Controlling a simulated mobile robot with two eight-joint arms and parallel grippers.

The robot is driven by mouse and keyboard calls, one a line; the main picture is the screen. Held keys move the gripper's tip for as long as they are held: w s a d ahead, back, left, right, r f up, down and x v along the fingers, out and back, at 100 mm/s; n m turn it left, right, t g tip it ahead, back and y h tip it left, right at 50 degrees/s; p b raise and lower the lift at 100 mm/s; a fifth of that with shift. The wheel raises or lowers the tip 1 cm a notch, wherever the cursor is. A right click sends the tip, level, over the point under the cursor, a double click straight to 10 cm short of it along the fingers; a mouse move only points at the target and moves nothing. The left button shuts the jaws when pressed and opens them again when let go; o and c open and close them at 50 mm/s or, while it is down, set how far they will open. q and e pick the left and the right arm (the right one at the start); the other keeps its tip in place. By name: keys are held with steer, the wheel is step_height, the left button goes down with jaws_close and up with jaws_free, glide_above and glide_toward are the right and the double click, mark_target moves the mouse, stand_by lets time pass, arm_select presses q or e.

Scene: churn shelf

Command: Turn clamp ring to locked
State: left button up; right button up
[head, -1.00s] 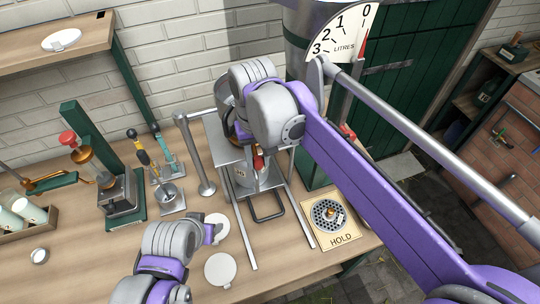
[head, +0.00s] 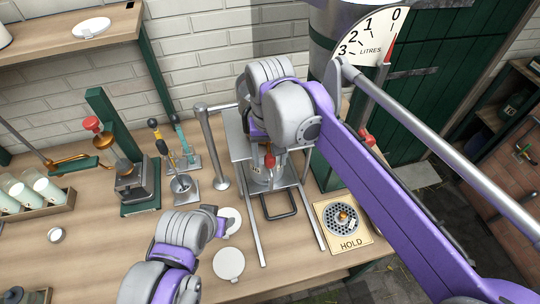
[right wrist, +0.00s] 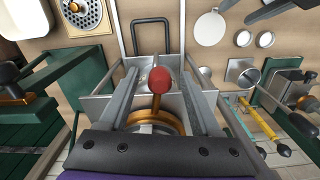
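The clamp ring is a brass-coloured ring (right wrist: 155,126) with a lever ending in a red knob (right wrist: 160,80), at the middle of the right wrist view. The red knob also shows in the head view (head: 270,161), just below my right wrist. My right gripper (right wrist: 159,76) is open, with one grey finger on each side of the knob and lever. Gaps show between knob and fingers. In the head view my right arm hides most of the ring and the fingers. My left gripper (head: 214,221) hangs over the front bench; its fingers are not clear.
A metal stand (head: 245,150) surrounds the ring. A HOLD plate (head: 343,226) lies to its right, and a white disc (head: 229,263) to its front left. A grey post (head: 212,150) and a green-framed press (head: 130,185) stand further left. A dial (head: 372,33) is behind my right arm.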

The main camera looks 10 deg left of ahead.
mark_target(270, 157)
arm_select(q)
steer(key=shift+w+r+p, duration=0.25)
steer(key=shift+r+p, duration=0.15)
steer(key=shift+r, duration=0.2)
arm_select(e)
step_height(270, 157, up, 11)
arm_select(q)
steer(key=shift+c, duration=0.2)
arm_select(e)
steer(key=shift+f, duration=0.1)
